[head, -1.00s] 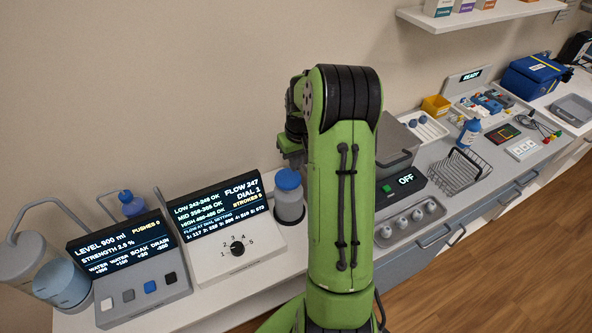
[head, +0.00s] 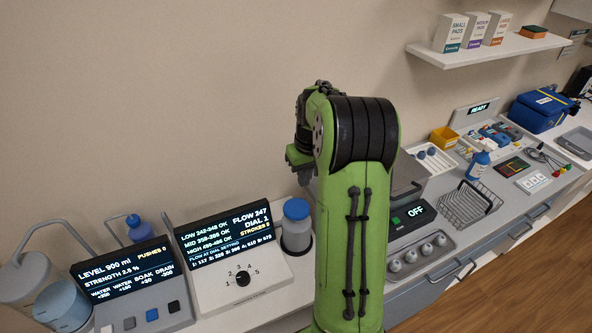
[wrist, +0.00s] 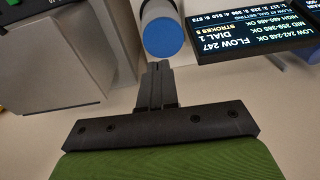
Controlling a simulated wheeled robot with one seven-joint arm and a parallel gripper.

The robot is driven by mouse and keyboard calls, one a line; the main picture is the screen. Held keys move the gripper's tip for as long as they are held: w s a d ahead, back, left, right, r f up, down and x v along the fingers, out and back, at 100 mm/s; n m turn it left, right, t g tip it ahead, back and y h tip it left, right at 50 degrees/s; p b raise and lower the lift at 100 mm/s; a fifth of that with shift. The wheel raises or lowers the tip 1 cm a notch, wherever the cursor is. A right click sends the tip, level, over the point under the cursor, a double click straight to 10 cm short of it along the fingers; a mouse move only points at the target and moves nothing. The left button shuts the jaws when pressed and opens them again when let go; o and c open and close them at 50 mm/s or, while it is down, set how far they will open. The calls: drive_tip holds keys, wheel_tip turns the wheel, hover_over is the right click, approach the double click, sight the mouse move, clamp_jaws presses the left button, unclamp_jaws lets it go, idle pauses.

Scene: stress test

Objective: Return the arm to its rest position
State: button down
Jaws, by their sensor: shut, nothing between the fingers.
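My green arm rises in the middle of the head view and bends toward the wall. My gripper (wrist: 158,75) shows in the wrist view with its two black fingers together and nothing between them. In the head view the gripper end is mostly hidden behind my arm. In the wrist view the fingertips appear just below a blue-capped bottle (wrist: 163,38), with no clear contact. The same bottle (head: 296,228) stands upright on the counter left of my arm in the head view.
A dial unit (head: 240,285) reads FLOW 247, DIAL 1. Left of it is a LEVEL 900 ml unit (head: 125,270). Right of my arm are a box reading OFF (head: 413,213), a tray (head: 440,250), a wire basket (head: 470,208) and a blue bottle (head: 478,165). A shelf (head: 480,50) hangs above.

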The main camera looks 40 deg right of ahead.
drive_tip(key=shift+a+r, duration=0.1)
drive_tip(key=s+a+r+n+t+h, duration=0.1)
drive_tip(key=s+a+r, duration=0.1)
drive_tip(key=a+r, duration=0.4)
drive_tip(key=s+a+r+n+t, duration=0.1)
drive_tip(key=s+a+r, duration=0.25)
drive_tip(key=a, duration=0.55)
drive_tip(key=s+a+r+n+t, duration=0.1)
drive_tip(key=s+a+t, duration=0.1)
drive_tip(key=s+a, duration=0.8)
drive_tip(key=s, duration=0.3)
drive_tip(key=shift+s+a+r+y, duration=0.2)
drive_tip(key=shift+s+y, duration=0.2)
